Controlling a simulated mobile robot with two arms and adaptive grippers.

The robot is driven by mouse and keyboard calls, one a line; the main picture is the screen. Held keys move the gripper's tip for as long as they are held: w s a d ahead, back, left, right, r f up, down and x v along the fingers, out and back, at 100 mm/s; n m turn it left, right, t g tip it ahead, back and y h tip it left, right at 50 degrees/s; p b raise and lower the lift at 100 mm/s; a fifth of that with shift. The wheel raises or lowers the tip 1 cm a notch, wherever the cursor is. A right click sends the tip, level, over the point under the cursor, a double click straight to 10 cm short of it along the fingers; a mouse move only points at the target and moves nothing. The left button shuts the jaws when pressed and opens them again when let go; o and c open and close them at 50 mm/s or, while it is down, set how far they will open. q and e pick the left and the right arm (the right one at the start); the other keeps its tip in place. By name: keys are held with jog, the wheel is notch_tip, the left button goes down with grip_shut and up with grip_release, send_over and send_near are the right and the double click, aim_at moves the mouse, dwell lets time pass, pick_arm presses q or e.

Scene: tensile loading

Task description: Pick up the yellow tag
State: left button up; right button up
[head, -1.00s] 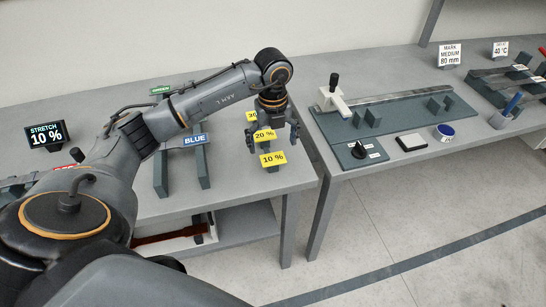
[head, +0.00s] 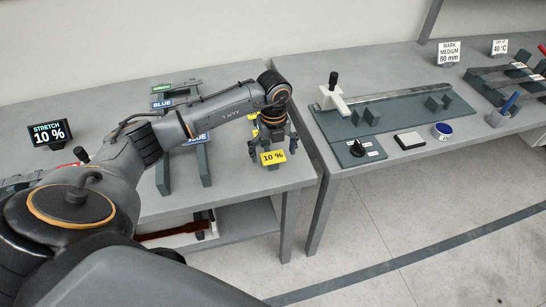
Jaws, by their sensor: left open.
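Yellow tags stand in a row near the right end of the left table. The front one, a yellow tag reading "10 %" (head: 273,157), shows clearly in the head view. Behind it, only a yellow edge of another tag (head: 252,116) shows; the rest is hidden by my gripper and wrist. My left gripper (head: 273,148) points down over the tag row, its fingers spread on both sides, just behind and above the "10 %" tag. It is open, and I cannot tell whether it touches a tag. My right gripper is out of view.
A "STRETCH 10 %" display (head: 49,133) stands at the left. Dark racks with green and blue labels (head: 175,88) lie under and behind my left arm. The right table holds a green board with a clamp (head: 395,115), a white pad (head: 410,141) and a blue tape roll (head: 443,132).

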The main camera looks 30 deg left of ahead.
pick_arm(q)
jog(key=shift+f, duration=0.15)
jog(key=c, duration=0.9)
